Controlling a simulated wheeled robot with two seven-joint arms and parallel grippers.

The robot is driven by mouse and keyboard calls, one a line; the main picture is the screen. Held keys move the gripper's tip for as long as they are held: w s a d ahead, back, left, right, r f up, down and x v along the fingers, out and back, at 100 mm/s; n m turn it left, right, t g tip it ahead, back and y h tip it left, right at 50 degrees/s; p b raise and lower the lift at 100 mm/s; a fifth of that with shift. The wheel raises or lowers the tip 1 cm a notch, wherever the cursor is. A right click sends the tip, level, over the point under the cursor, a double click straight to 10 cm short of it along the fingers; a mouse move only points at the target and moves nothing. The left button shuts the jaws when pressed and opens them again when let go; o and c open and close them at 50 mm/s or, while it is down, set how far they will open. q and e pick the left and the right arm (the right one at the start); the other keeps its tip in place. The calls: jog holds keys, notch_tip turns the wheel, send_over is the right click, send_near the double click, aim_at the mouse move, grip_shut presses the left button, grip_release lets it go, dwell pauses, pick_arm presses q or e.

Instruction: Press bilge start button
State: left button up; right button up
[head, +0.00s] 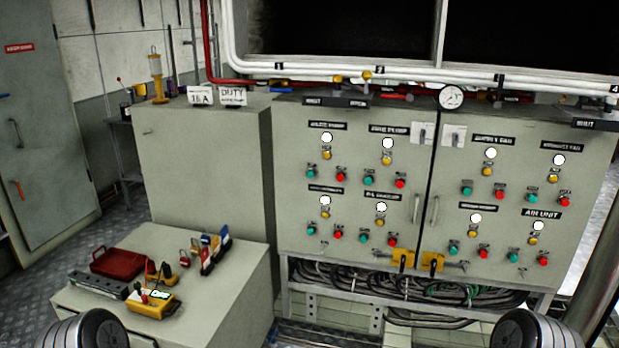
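A grey control cabinet (430,225) with two doors stands ahead. Its doors carry groups of controls, each with a label, a white round lamp, a yellow knob, a green button and a red button. Upper left door: one group has a green button (312,169) and red button (341,174); the group to its right has a green button (369,177) and red button (400,181). The small labels are blurred, so I cannot tell surely which one reads bilge. Only rounded parts of my arms show at the bottom corners; neither gripper is in view.
A low grey cabinet (225,300) at front left holds a red case (118,262), a yellow meter (153,305) and small tools. A taller grey cabinet (195,170) stands behind it. Cables (400,292) lie under the control cabinet. A pipe (600,270) rises at right.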

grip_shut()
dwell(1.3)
